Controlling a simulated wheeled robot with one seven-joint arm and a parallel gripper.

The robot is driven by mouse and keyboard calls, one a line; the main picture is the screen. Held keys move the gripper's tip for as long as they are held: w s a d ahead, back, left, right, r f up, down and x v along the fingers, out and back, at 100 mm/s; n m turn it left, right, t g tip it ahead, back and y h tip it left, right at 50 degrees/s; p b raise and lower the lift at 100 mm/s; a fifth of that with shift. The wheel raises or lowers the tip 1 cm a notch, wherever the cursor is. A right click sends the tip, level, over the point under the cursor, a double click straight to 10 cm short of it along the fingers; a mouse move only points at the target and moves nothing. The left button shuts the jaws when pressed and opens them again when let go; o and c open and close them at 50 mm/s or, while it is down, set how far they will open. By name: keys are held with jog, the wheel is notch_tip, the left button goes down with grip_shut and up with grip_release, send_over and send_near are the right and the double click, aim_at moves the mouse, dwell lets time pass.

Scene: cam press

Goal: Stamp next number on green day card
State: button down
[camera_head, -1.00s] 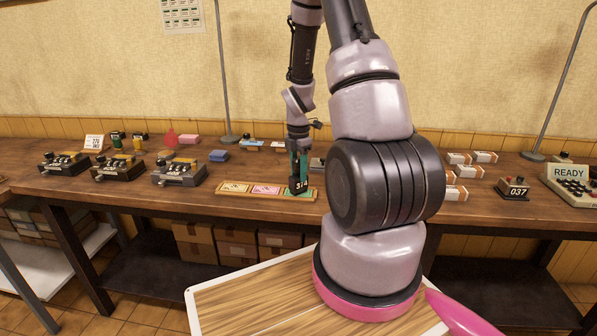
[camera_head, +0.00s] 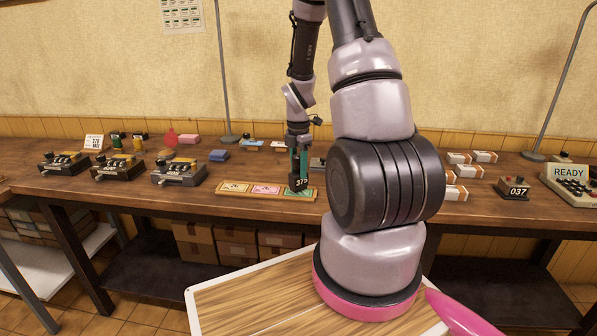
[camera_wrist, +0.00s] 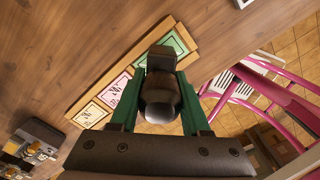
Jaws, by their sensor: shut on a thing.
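My gripper (camera_head: 299,160) has green fingers and is shut on a dark hand stamp (camera_head: 299,184) with white digits on its side. In the wrist view the stamp (camera_wrist: 160,95) is upright between the fingers, its block end over the green card. The green card (camera_head: 306,193) lies at the right end of a wooden card tray (camera_head: 225,187), next to a pink card (camera_head: 266,189) and a yellow card (camera_head: 235,187). In the wrist view the green card (camera_wrist: 181,40) is partly covered by the stamp. I cannot tell whether the stamp touches the card.
Several numbering machines (camera_head: 178,172) stand on the left of the bench.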

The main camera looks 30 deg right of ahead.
aim_at(298, 154)
jog(key=shift+r, duration=2.95)
jog(key=shift+f, duration=0.1)
